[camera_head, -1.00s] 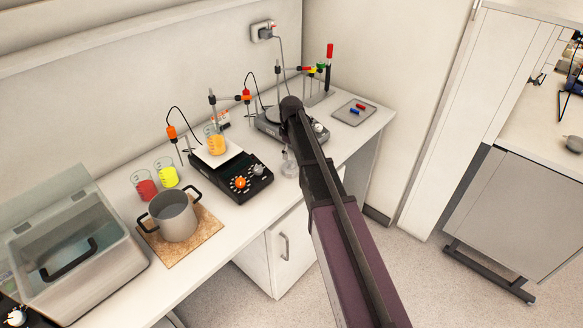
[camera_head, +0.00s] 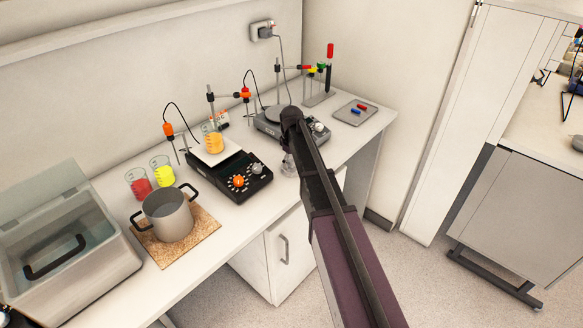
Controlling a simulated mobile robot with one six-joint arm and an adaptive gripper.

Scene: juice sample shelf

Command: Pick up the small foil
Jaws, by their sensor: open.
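I cannot make out a small foil anywhere in the head view. My arm reaches up from the lower right to a dark joint over the bench, in front of the rear stirrer. My gripper is not visible; the arm beyond that joint is hidden. A grey tray (camera_head: 345,118) with small red and blue pieces lies at the bench's right end.
The bench holds a pot (camera_head: 168,220) on a brown board (camera_head: 205,236), red (camera_head: 139,184) and yellow (camera_head: 164,173) beakers, a stirrer with an orange beaker (camera_head: 214,143), and another stirrer (camera_head: 262,128). An open-lidded bath (camera_head: 100,280) stands left.

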